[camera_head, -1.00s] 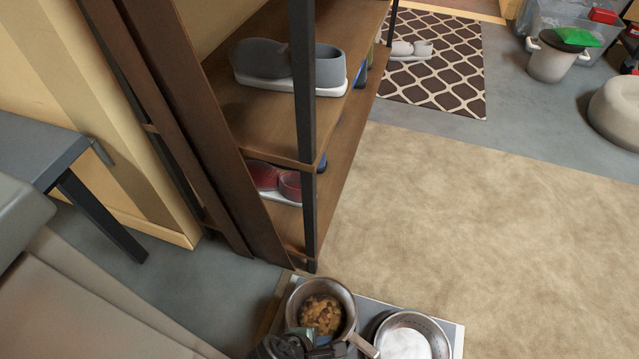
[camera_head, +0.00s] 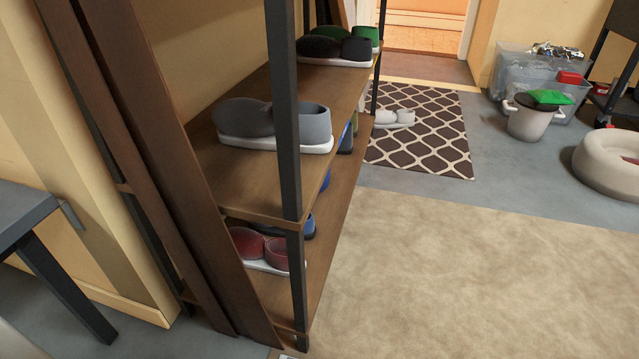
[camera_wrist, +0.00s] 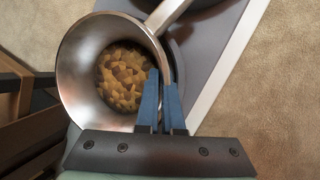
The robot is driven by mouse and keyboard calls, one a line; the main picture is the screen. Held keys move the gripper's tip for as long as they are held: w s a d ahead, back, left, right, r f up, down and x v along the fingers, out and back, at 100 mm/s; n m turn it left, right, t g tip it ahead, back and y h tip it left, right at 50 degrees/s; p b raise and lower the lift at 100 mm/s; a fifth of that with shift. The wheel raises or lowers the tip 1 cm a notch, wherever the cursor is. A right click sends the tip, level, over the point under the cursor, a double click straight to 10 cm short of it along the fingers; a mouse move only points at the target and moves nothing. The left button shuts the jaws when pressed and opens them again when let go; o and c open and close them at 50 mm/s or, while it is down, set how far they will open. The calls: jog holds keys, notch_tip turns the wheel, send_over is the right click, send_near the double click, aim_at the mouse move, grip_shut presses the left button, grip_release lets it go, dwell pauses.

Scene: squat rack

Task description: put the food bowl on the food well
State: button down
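The food bowl (camera_wrist: 87,73) is a round metal bowl with brown and yellow chunks of food in it. It fills the left middle of the wrist view. My gripper (camera_wrist: 160,77) has two blue fingers close together at the bowl's right rim, and it looks shut on that rim. A dark grey board with a pale edge (camera_wrist: 229,65) shows beyond the bowl at the upper right. The bowl hides part of it. The head view shows neither bowl nor gripper.
A brown shelf rack (camera_head: 235,190) with pairs of shoes (camera_head: 275,127) stands at left centre in the head view. A dark bench (camera_head: 38,225) is at far left. A beige carpet (camera_head: 470,270) lies clear at right. A pet bed (camera_head: 605,165) and a pot (camera_head: 530,122) stand farther back.

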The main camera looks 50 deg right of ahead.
jog(key=c, duration=1.3)
grip_release()
jog(key=shift+p+v, duration=4.2)
jog(key=shift+v, duration=1.85)
